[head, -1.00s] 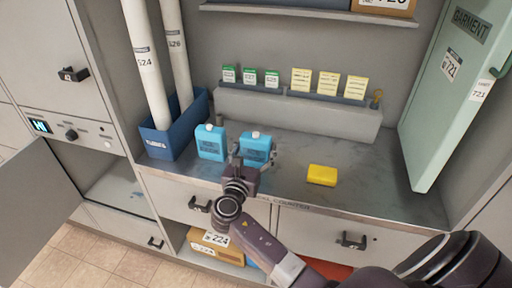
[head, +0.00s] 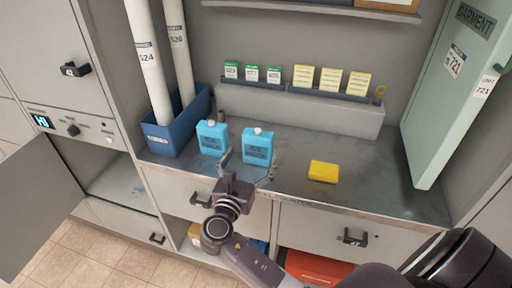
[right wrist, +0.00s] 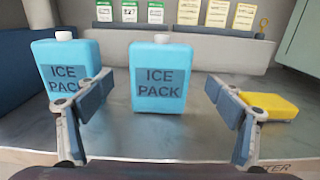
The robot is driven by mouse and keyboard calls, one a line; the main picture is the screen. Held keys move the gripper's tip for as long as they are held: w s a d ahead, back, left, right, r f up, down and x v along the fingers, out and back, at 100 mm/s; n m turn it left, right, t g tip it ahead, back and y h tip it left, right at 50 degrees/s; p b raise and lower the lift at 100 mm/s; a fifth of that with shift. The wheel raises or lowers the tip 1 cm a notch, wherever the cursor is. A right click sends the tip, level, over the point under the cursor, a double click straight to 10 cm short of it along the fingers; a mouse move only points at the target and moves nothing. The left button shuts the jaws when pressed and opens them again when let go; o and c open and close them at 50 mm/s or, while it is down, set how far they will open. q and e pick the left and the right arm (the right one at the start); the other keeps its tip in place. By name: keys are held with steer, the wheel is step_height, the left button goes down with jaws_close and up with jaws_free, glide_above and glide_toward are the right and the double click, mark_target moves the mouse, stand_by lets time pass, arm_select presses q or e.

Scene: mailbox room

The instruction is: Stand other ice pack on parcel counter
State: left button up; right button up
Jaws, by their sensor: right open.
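Two blue ice packs with white caps stand upright side by side on the grey parcel counter (head: 380,192). The left ice pack (head: 211,138) also shows in the right wrist view (right wrist: 66,65), partly behind a finger. The right ice pack (head: 257,147) stands just beyond my right gripper (head: 247,168). In the right wrist view this ice pack (right wrist: 160,75) is between the open fingers of the gripper (right wrist: 158,112), farther out and apart from both. The right gripper is open and empty at the counter's front edge. My left gripper is not in view.
A yellow block (head: 323,172) lies on the counter to the right. A blue bin (head: 168,141) with tall tubes stands at the left. A ledge with several cards (head: 300,110) runs behind. A green garment door (head: 440,100) stands at the right.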

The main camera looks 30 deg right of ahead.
steer(key=shift+v, duration=2.55)
